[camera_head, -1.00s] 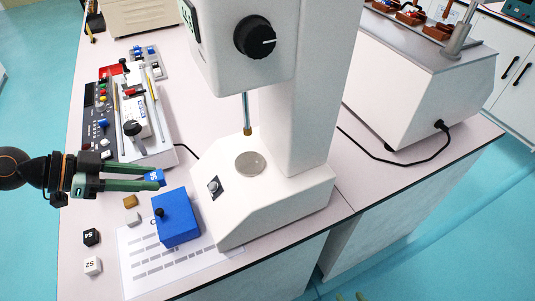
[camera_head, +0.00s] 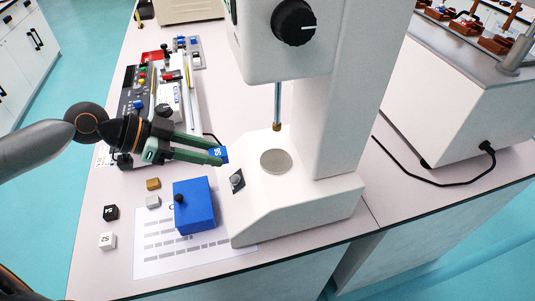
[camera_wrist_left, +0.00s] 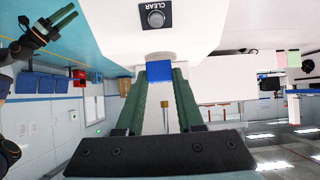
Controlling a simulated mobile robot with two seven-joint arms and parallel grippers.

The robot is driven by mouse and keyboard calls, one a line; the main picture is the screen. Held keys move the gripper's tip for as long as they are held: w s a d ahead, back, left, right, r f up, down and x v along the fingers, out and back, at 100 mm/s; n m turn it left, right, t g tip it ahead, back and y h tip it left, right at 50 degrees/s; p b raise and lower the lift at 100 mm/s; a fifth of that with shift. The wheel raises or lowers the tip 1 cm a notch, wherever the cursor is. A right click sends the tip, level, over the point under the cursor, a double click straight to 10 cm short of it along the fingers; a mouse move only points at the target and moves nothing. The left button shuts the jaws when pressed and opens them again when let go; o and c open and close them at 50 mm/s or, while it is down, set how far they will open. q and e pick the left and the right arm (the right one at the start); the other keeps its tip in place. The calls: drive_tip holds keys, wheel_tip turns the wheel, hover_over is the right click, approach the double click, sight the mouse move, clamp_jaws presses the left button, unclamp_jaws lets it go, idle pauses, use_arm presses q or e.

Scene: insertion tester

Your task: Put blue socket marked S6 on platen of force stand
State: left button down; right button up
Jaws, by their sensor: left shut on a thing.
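My left gripper (camera_head: 217,155) is shut on the blue socket (camera_head: 219,154), which has white marking on its top. The socket also shows between the green fingertips in the left wrist view (camera_wrist_left: 159,71). It is held just left of the force stand (camera_head: 300,212). The stand's platen (camera_head: 276,161) is a bare round grey disc, to the right of the socket and apart from it. A thin probe with a brass tip (camera_head: 277,126) hangs above the platen. My right gripper (camera_wrist_left: 62,22) shows at the upper left of the left wrist view, its green fingers apart and empty.
A blue box with a black knob (camera_head: 195,207) stands on a printed sheet (camera_head: 160,268). Black (camera_head: 111,213), white (camera_head: 107,241), tan (camera_head: 153,184) and grey (camera_head: 153,202) blocks lie left of it. A control panel (camera_head: 140,105) stands behind my left gripper.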

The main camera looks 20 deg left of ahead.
use_arm(q)
drive_tip(key=shift+w+d+r, duration=0.1)
drive_tip(key=shift+w+d, duration=0.2)
drive_tip(key=shift+w, duration=0.05)
drive_tip(key=w+d+p, duration=0.1)
drive_tip(key=w+d, duration=0.1)
drive_tip(key=d, duration=0.1)
drive_tip(key=w+d, duration=0.2)
drive_tip(key=d, duration=0.1)
drive_tip(key=w+d+p, duration=0.1)
drive_tip(key=w+d, duration=0.1)
drive_tip(key=d, duration=0.1)
drive_tip(key=shift+d+p, duration=0.2)
drive_tip(key=shift+p, duration=0.15)
drive_tip(key=shift+f, duration=1.85)
drive_tip(key=shift+f, duration=0.1)
drive_tip(key=c, duration=0.5)
unclamp_jaws()
drive_tip(key=shift+c, duration=0.2)
